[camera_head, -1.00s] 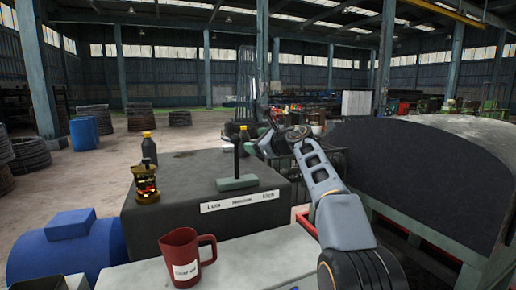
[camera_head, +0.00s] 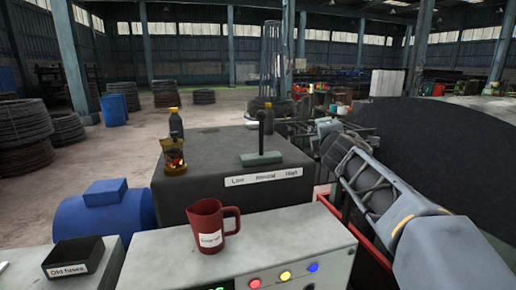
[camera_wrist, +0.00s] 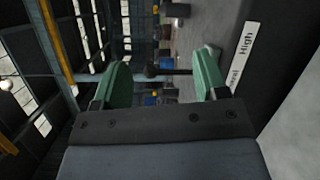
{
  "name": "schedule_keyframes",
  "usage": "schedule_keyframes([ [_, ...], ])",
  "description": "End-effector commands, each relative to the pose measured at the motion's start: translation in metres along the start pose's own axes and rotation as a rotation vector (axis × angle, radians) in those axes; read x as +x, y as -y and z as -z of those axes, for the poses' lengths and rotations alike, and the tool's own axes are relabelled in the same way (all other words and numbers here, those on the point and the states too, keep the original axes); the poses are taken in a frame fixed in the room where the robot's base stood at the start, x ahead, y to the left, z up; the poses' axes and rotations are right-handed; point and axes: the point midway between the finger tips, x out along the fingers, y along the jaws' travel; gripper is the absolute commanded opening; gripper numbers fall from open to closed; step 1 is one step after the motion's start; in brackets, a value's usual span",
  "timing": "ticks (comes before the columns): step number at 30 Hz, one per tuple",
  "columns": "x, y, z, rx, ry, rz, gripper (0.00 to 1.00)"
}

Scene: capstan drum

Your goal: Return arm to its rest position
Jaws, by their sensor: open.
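My gripper (camera_wrist: 163,80) is open and empty in the wrist view, with its two green fingers spread apart. In the head view my arm reaches in from the lower right, right of the dark box (camera_head: 215,190). Its far end is small and hard to make out there. A lever (camera_head: 261,135) with a dark rod and a grey-green base stands roughly upright on the box, apart from my arm. In the wrist view its dark rod and round knob (camera_wrist: 152,71) show beyond the fingers, lying sideways in the turned picture. Part of its base is hidden or unclear there.
A red mug (camera_head: 207,227) stands on the pale console with coloured buttons (camera_head: 285,276). An "Old fuses" tray (camera_head: 73,260) is at lower left. A large dark drum (camera_head: 430,145) fills the right.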

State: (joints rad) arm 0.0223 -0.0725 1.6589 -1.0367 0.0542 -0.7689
Motion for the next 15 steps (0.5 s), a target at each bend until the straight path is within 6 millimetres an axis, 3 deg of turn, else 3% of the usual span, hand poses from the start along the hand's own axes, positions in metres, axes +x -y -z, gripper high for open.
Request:
schedule_keyframes([
  [1, -0.025, 0.034, -0.005, 0.211, 0.059, 0.113, 0.67],
  [6, -0.102, 0.143, 0.001, 0.787, 0.273, 0.461, 0.67],
  [12, -0.189, 0.236, 0.033, 1.217, 0.511, 0.784, 0.67],
  [15, -0.222, 0.264, 0.048, 1.352, 0.609, 0.904, 0.67],
])
